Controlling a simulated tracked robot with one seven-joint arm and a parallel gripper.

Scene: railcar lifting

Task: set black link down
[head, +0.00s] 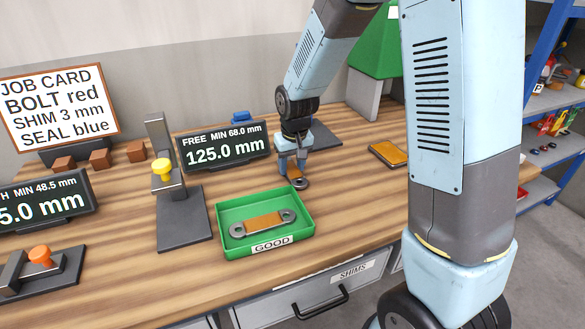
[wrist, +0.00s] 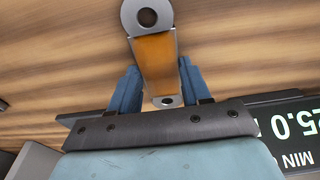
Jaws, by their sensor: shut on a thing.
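My gripper (head: 292,170) is shut on a link (head: 301,183) with an orange middle and grey ring ends; no plainly black link shows. The wrist view shows the link (wrist: 155,55) between my gripper's blue fingers (wrist: 158,78), one ring end reaching out beyond them. It is low over the wooden bench (head: 340,200), right of the green GOOD tray; I cannot tell if it touches the wood. A second link (head: 264,222), also orange with grey ring ends, lies in the green tray (head: 240,254).
A gauge display (head: 224,147) reading 125.0 mm stands behind, left of my gripper. A gauge stand with a yellow knob (head: 162,167) is farther left. An orange pad in a dark frame (head: 390,153) lies to the right. Bare bench lies between it and my gripper.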

